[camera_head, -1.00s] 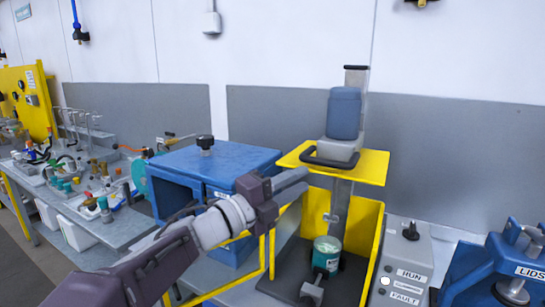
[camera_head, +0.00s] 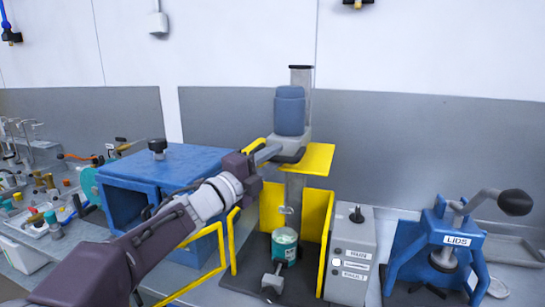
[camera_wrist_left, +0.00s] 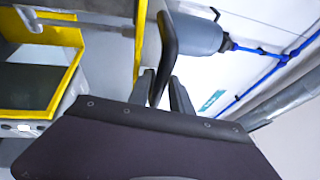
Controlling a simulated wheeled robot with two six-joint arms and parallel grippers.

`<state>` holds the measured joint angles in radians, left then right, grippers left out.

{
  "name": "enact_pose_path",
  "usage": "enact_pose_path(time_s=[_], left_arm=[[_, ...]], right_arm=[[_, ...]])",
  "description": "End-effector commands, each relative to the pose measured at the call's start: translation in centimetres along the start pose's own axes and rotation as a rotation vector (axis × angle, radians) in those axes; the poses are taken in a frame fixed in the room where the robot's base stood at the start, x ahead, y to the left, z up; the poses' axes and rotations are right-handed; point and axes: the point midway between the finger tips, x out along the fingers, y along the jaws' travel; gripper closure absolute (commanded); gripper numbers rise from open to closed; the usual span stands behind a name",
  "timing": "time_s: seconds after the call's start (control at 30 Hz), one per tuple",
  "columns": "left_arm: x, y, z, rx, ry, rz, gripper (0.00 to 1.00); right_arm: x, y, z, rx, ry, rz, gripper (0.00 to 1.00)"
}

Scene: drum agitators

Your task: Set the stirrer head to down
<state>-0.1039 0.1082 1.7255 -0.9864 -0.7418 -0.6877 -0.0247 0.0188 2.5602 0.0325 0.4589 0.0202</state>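The stirrer head is a blue motor (camera_head: 290,112) on a grey carriage (camera_head: 288,153) with a dark loop handle, on an upright column (camera_head: 300,78). It sits high, level with the yellow guard's top plate (camera_head: 318,160). A teal pot (camera_head: 285,245) stands below inside the guard. My left gripper (camera_head: 270,152) is at the left side of the carriage, at the handle. In the left wrist view the black handle bar (camera_wrist_left: 167,45) runs between my two fingers (camera_wrist_left: 164,88), which stand apart with a gap. I see no firm grip. My right gripper is out of view.
A grey control box (camera_head: 350,255) with labels and a knob stands right of the guard. A blue lid press (camera_head: 440,245) with a lever is further right. A blue box (camera_head: 165,175) stands left, behind my arm. A grey wall panel (camera_head: 420,150) is behind.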

Motion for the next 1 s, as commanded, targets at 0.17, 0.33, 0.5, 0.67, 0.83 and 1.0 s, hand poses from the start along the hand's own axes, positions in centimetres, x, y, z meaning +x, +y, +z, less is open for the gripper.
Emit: enact_pose_path(time_s=[0.17,0.33,0.5,0.67,0.83,1.0], left_arm=[[-0.03,0.03,0.00,0.000,0.000,0.000,0.89],[-0.04,0.06,-0.03,0.000,0.001,0.001,1.00],[-0.05,0.10,-0.06,0.000,0.002,0.001,1.00],[-0.05,0.15,-0.09,0.000,0.003,0.002,1.00],[-0.05,0.19,-0.10,0.000,0.003,0.003,1.00],[-0.04,0.24,-0.12,0.000,0.004,0.004,1.00]], right_arm=[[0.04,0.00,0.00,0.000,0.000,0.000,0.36],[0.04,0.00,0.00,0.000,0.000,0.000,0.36],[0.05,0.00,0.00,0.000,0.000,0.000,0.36],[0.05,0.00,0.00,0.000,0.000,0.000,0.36],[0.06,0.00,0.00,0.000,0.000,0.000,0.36],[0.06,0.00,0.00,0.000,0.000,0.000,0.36]])
